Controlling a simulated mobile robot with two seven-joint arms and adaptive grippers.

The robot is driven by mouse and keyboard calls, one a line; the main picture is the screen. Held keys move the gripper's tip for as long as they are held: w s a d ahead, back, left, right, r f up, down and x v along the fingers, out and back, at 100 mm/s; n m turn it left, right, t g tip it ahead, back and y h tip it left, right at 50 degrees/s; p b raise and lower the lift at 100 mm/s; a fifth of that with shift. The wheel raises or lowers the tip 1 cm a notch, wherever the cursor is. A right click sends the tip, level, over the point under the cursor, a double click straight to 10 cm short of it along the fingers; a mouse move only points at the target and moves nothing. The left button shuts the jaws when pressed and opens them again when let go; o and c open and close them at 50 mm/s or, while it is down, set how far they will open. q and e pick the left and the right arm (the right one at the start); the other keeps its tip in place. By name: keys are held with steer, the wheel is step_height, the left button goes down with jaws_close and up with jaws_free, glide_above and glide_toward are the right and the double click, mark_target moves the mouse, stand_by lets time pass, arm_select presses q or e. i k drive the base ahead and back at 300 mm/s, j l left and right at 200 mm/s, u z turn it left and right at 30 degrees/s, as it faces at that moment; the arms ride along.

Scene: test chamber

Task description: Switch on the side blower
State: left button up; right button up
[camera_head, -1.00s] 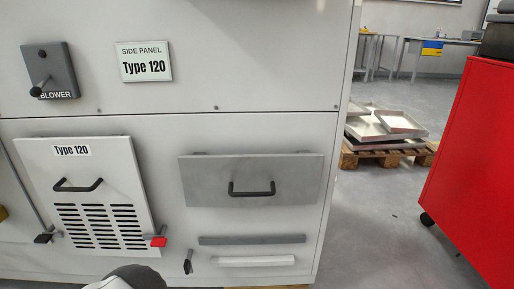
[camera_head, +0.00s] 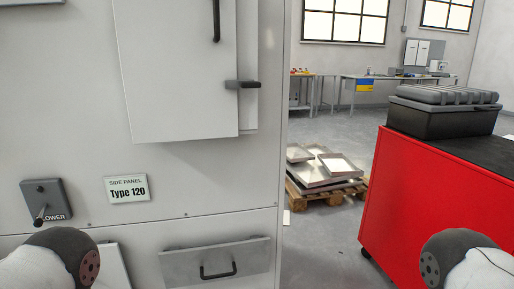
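The blower switch (camera_head: 45,201) is a dark grey plate with a black lever and the word BLOWER, partly covered at its lower edge by my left arm. It sits on the white machine front at the lower left of the head view. The lever sticks out and points down. A sign reading "SIDE PANEL Type 120" (camera_head: 127,189) is to its right. Rounded parts of my left and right arms show at the bottom left and bottom right. Neither gripper's fingers are in view.
A grey drawer-like panel with a black handle (camera_head: 217,270) is below. A white cabinet door with a black latch (camera_head: 243,85) is above. A red cart (camera_head: 415,195) with a black case (camera_head: 440,112) stands at the right. A pallet with metal trays (camera_head: 322,168) lies on open floor between.

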mark_target(39, 223)
steer(key=k+u, duration=0.1)
steer(key=u, duration=1.35)
